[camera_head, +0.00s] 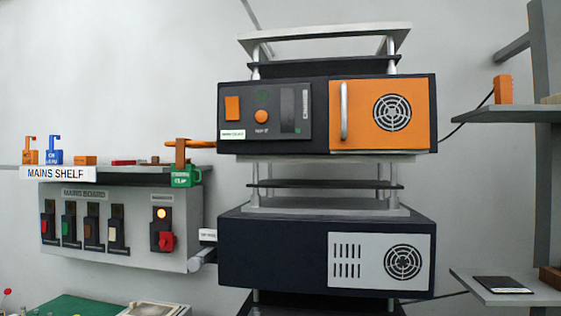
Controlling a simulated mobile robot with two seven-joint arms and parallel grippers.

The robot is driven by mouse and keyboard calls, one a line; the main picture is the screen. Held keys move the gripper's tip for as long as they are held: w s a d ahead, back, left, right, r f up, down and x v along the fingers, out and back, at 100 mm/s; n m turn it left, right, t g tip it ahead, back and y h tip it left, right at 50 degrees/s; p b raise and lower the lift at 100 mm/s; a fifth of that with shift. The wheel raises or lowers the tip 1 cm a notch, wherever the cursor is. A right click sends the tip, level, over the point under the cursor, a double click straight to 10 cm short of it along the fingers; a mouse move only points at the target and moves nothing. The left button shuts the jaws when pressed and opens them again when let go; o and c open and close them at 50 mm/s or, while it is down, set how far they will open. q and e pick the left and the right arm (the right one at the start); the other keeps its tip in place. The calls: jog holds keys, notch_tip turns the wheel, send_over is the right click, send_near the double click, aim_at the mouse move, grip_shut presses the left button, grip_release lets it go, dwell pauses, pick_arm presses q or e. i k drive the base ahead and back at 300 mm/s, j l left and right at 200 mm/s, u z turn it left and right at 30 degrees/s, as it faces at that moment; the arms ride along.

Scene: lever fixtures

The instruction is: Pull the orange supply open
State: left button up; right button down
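The orange supply (270,145) is a dark box in the upper middle of the head view. Its right front is an orange panel (362,120) with a round vent and an upright silver handle (344,110). The panel looks flush with the box front. Its left front is dark, with an orange block, a round orange knob (261,117) and a white label. An orange bar (204,143) sticks out from its left side, near a brown upright piece (181,152) and a green tag (186,177). Neither of my grippers is in view.
A dark unit with a grey vented panel (350,262) sits below. At left, a mains shelf (130,174) stands above a grey switch board (120,245) with several switches and a lit lamp. Grey shelves (525,117) stand at right. A green mat (75,306) lies bottom left.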

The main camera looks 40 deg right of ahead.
aim_at(387, 113)
jog(key=z, duration=1.8)
